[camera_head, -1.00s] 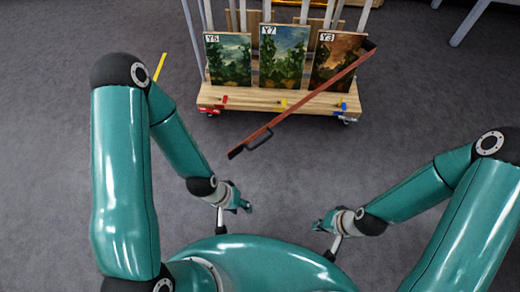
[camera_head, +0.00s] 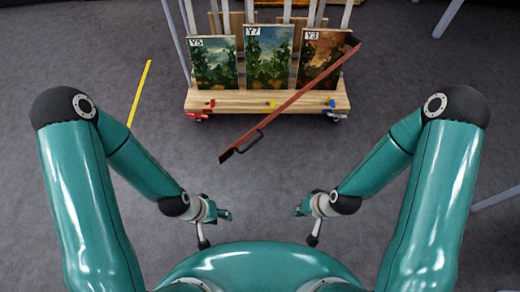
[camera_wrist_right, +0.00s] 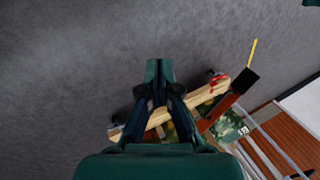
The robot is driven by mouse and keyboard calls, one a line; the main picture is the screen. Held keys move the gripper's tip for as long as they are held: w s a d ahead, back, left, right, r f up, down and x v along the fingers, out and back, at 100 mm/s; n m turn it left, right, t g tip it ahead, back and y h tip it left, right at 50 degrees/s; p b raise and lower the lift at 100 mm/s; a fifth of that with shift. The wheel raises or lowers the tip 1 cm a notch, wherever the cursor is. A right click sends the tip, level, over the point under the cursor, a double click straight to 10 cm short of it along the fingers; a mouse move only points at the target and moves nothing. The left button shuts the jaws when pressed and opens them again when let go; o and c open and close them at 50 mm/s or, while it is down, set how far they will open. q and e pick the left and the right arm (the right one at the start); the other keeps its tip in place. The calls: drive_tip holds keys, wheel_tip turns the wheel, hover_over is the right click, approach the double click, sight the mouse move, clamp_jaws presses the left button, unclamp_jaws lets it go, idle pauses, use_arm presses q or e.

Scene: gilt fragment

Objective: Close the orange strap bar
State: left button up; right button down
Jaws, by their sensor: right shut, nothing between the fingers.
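The orange strap bar (camera_head: 290,103) is a long, thin red-orange bar with dark ends and a black handle (camera_head: 249,143). Its upper right end is by the right side of the wooden cart (camera_head: 265,101). It slants across the cart's front, and its lower left end stands out over the floor, away from the cart. My left gripper (camera_head: 226,214) is low in the head view, apart from the bar; its fingers are too small to judge. My right gripper (camera_head: 297,211) is also apart from the bar. In the right wrist view its fingers (camera_wrist_right: 160,72) are together and empty.
The cart holds upright pictures labelled Y5 (camera_head: 214,65), Y7 (camera_head: 267,58) and Y3 (camera_head: 318,60) between pale posts. A yellow strip (camera_head: 139,93) lies on the floor at left. The grey floor before the cart is clear.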

drive_tip(key=w+a+f+m+t+y+b, duration=0.15)
drive_tip(key=w+f+t+b, duration=0.25)
drive_tip(key=w+b, duration=0.45)
drive_tip(key=w+f+m+t+y+b, duration=0.2)
drive_tip(key=w+f+m+t+b, duration=0.15)
drive_tip(key=w+b, duration=0.5)
drive_tip(key=w+a+f+m+t+y+b, duration=0.1)
drive_tip(key=w+a+t+y+b, duration=0.1)
drive_tip(key=w+a+b, duration=0.7)
drive_tip(key=shift+w+a+f+y+b, duration=0.15)
drive_tip(key=shift+w+a+y+b, duration=0.25)
drive_tip(key=shift+a+y+b, duration=0.5)
drive_tip(key=shift+a, duration=0.2)
